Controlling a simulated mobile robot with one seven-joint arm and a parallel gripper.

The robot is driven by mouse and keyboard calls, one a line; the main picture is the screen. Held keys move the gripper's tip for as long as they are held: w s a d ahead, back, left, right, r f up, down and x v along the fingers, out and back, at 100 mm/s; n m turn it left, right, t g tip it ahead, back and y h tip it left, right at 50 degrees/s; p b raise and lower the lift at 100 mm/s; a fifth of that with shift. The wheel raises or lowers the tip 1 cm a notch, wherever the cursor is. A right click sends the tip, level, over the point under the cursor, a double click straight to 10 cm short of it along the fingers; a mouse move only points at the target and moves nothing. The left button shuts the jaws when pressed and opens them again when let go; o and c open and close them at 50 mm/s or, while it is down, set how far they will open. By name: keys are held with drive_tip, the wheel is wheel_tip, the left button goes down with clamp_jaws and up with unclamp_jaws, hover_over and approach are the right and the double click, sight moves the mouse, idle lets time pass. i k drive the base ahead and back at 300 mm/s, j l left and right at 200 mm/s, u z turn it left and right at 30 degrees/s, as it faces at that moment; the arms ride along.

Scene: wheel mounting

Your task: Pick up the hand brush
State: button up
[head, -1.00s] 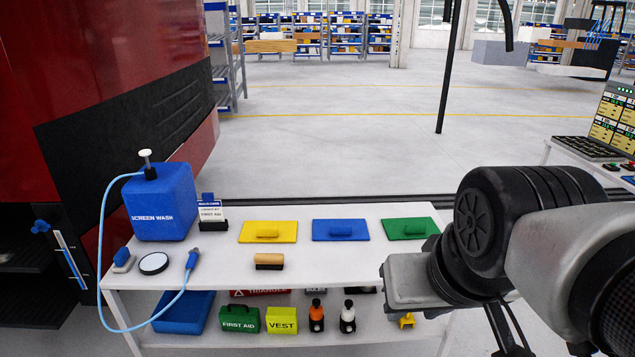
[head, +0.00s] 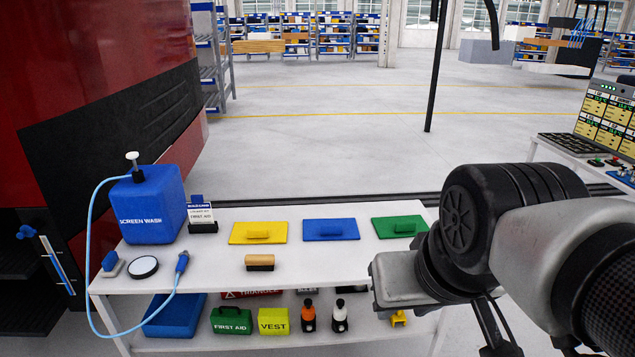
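The hand brush (head: 260,262), with a tan wooden back and dark bristles below, lies on the white table top (head: 330,275), in front of the yellow board. Nothing touches it. My gripper (head: 396,281) shows only as a grey block at the end of my arm, over the right front of the table. It is to the right of the brush and well apart from it. Its fingers are hidden or cannot be made out, so I cannot see whether it is open.
Yellow (head: 258,233), blue (head: 331,230) and green (head: 401,227) boards lie along the table's back. A blue screen wash container (head: 149,205) with a hose and a round black-rimmed disc (head: 143,267) are at left. A lower shelf holds bottles and boxes.

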sight(253, 263)
drive_tip(key=u, duration=1.4)
drive_tip(key=z, duration=0.8)
drive_tip(key=i+j, duration=0.15)
drive_tip(key=i, duration=0.25)
drive_tip(key=i+j, duration=0.2)
drive_tip(key=i, duration=0.25)
drive_tip(key=i+j, duration=0.15)
drive_tip(key=i, duration=0.25)
drive_tip(key=i+j, duration=0.15)
drive_tip(key=i, duration=0.25)
